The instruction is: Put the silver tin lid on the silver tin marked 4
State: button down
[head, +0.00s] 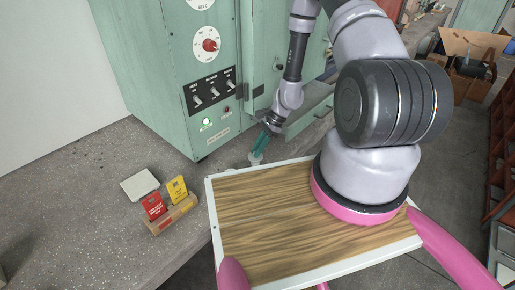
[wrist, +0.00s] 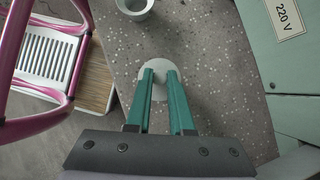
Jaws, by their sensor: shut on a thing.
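The silver tin lid (wrist: 153,68) is a pale grey disc under my gripper's fingertips in the wrist view. My gripper (wrist: 159,78) has green fingers, shut on the lid near its middle. In the head view my gripper (head: 260,152) is low beside the green cabinet, with a sliver of the lid (head: 254,159) showing below it. An open round grey tin (wrist: 134,7) stands on the bench beyond the lid, cut off by the top edge of the wrist view. No number shows on it. I cannot make out the tin in the head view.
A green cabinet (head: 190,75) with a red dial and switches stands close by my gripper. A wooden holder (head: 172,215) with a red card (head: 154,206) and a yellow card (head: 177,188), and a pale square tile (head: 139,185), are on the speckled concrete bench (head: 75,220). The bench's left part is mostly clear.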

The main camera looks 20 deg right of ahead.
jog(key=shift+f, duration=0.1)
jog(key=c, duration=0.7)
grip_release()
jog(key=v, duration=1)
jog(key=shift+d+r, duration=0.2)
jog(key=shift+r, duration=0.1)
